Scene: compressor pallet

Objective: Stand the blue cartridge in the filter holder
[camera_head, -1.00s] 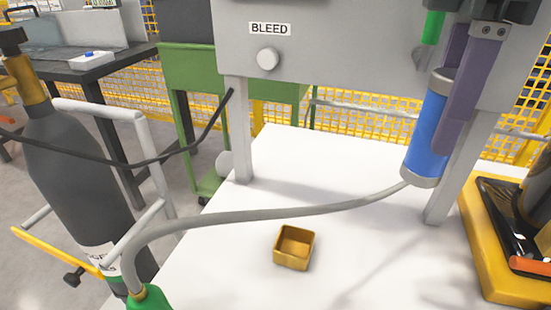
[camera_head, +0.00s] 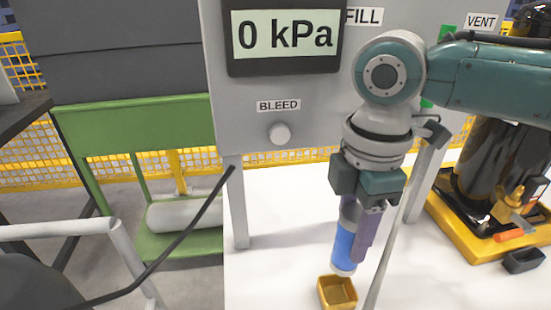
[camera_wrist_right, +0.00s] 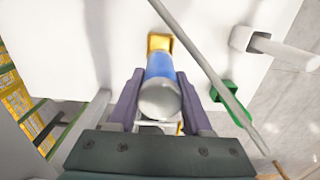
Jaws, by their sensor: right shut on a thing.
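The blue cartridge (camera_head: 345,246), with pale grey ends, is held by my right gripper (camera_head: 356,238), whose purple fingers are shut on its sides. The cartridge leans slightly in the head view. Its lower end is just above and behind the square brass-yellow filter holder (camera_head: 338,293), which stands on the white table. In the right wrist view the cartridge (camera_wrist_right: 162,70) lies between both fingers, and its far end overlaps the holder (camera_wrist_right: 160,42), hiding part of it. I cannot tell whether they touch. My left gripper is not in view.
A grey panel (camera_head: 232,100) with a 0 kPa display and a bleed knob (camera_head: 280,133) stands behind on legs. A grey hose (camera_head: 385,262) passes close to the right of the holder. A yellow tray (camera_head: 470,238) and small dark box (camera_head: 524,261) are at right.

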